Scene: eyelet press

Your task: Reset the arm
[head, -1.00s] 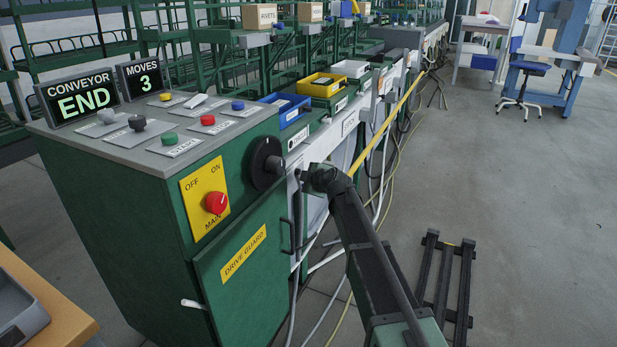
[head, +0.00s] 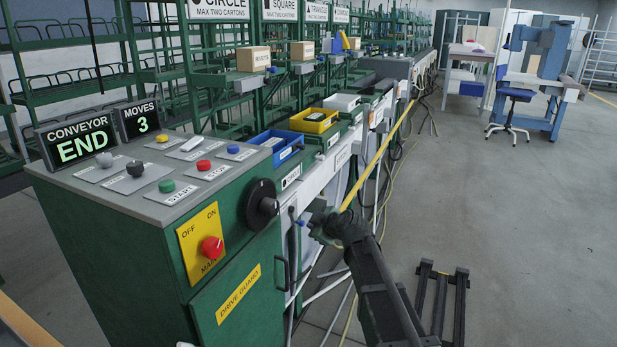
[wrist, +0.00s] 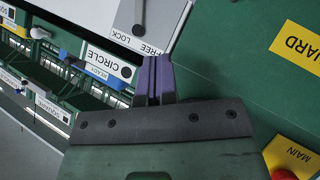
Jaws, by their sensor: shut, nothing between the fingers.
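My arm (head: 380,290) reaches up along the right side of the green control cabinet (head: 120,250). Its end is close to the cabinet's right edge and the front of the conveyor line. In the wrist view my gripper (wrist: 158,62) has its two purple fingers together with nothing between them. The fingertips are in front of a light plate (wrist: 128,22) lettered FREE and LOCK, which carries a dark lever. I cannot tell whether they touch it. The fingers are hard to make out in the head view.
The cabinet has a black round knob (head: 263,205) and a red MAIN switch (head: 212,248). Its display (head: 79,143) reads CONVEYOR END. Blue (head: 280,148) and yellow (head: 314,120) bins line the conveyor. A dark frame (head: 440,300) lies on the floor at right, with clear floor beyond.

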